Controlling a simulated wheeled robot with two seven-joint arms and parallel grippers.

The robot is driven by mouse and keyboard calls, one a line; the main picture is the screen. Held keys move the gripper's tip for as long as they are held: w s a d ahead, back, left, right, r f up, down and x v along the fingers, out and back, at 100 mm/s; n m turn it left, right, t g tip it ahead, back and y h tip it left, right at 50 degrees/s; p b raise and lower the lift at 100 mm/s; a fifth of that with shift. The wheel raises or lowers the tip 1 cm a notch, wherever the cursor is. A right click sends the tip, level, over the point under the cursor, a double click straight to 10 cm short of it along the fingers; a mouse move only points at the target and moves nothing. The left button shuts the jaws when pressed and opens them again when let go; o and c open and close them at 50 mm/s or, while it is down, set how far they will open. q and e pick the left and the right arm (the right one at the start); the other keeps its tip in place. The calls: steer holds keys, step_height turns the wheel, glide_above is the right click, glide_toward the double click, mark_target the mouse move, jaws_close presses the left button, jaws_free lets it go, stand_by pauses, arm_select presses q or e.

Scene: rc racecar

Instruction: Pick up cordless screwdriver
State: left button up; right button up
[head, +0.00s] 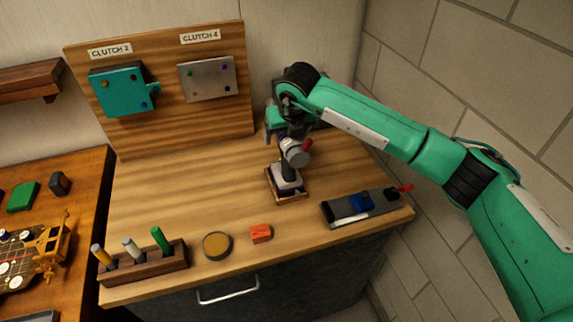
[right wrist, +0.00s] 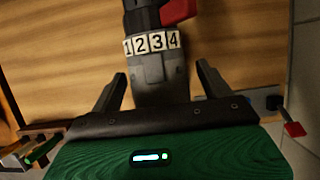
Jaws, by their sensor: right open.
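The cordless screwdriver (head: 295,155) stands roughly upright in a small framed holder (head: 303,196) on the wooden worktop. In the right wrist view the grey and black screwdriver (right wrist: 162,80) shows a white ring numbered 1 to 4 and a red part. My right gripper (right wrist: 160,78) is open, with one finger on each side of the grey body and visible gaps on both sides. In the head view my right gripper (head: 287,130) is at the tool's upper part, which my wrist partly hides. My left gripper is not in view.
Behind stands a board with a teal plate (head: 120,90) and a grey plate (head: 208,79), labelled CLUTCH 2 and CLUTCH 4. In front are a pen-like tool rack (head: 145,264), a round tin (head: 216,245), an orange block (head: 260,233) and a dark tray (head: 340,212). A brick wall bounds the right.

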steer(key=shift+f, duration=0.1)
stand_by(0.3)
steer(key=c, duration=1.5)
steer(key=shift+o, duration=0.2)
steer(key=shift+w+r+p, duration=0.1)
steer(key=shift+r+p, duration=0.4)
steer(key=shift+p, duration=0.05)
step_height(320, 180, up, 24)
steer(key=b, duration=0.3)
steer(key=shift+b, duration=0.3)
